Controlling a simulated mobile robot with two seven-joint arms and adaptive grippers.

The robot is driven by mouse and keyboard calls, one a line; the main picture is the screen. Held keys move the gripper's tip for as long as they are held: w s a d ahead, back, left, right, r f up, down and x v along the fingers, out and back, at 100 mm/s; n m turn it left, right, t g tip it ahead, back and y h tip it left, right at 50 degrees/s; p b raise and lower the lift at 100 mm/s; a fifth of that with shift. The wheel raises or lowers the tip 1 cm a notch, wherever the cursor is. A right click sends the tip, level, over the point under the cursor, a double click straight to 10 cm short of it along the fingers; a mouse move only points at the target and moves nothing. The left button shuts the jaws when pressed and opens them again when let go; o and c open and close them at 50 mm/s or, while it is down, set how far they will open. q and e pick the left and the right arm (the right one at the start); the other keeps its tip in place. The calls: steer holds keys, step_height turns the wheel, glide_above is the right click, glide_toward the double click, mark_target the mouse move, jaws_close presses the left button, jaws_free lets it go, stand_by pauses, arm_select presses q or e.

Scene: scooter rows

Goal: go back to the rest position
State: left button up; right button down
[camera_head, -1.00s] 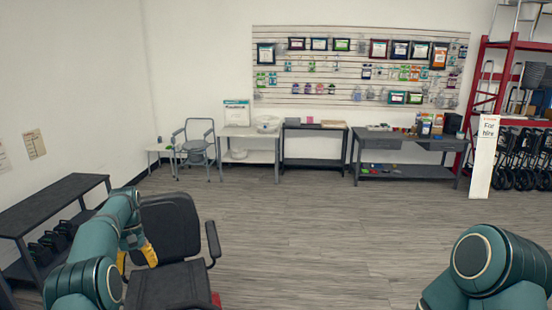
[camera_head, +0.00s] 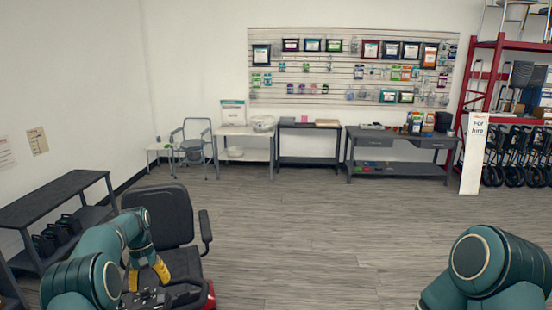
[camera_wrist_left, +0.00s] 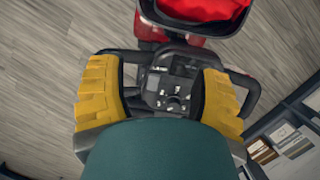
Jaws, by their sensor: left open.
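My left gripper (camera_head: 148,274) has yellow fingers and is open. In the head view it is low on the left, in front of the black scooter seat (camera_head: 160,212) and over the scooter's dark handlebar area. In the left wrist view its fingers (camera_wrist_left: 160,92) stand wide apart on either side of the scooter's control panel (camera_wrist_left: 172,88). I cannot tell whether they touch it. Only the upper part of my right arm shows at the lower right of the head view; its gripper is out of view.
A dark grey bench (camera_head: 58,187) with items on its lower shelf stands at the left wall. The scooter's red body (camera_head: 209,297) is below the seat. Display tables (camera_head: 400,139) line the back wall. A red rack (camera_head: 480,85) is at the right. The middle floor (camera_head: 320,225) is clear.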

arm_select(q)
steer(key=s+d+f+m+t+b, duration=0.1)
steer(key=s+d+f+b, duration=0.15)
steer(key=d+f, duration=0.35)
steer(key=s+d+f+t+h+b, duration=0.1)
steer(key=s+d+f, duration=0.3)
steer(key=f, duration=0.4)
steer(key=s+d+f+m+b, duration=0.1)
steer(key=s+d+f, duration=0.35)
steer(key=f, duration=0.25)
steer(key=s+d+f+t+b, duration=0.1)
steer(key=s+d+b, duration=0.1)
steer(key=s+d, duration=0.4)
steer(key=s+d+f+t+h+b, duration=0.1)
steer(key=s+d, duration=0.5)
steer(key=s, duration=0.6)
steer(key=shift+s+f+m+t+b, duration=0.3)
steer(key=shift+s+f+b, duration=0.1)
steer(key=shift+f+b, duration=0.3)
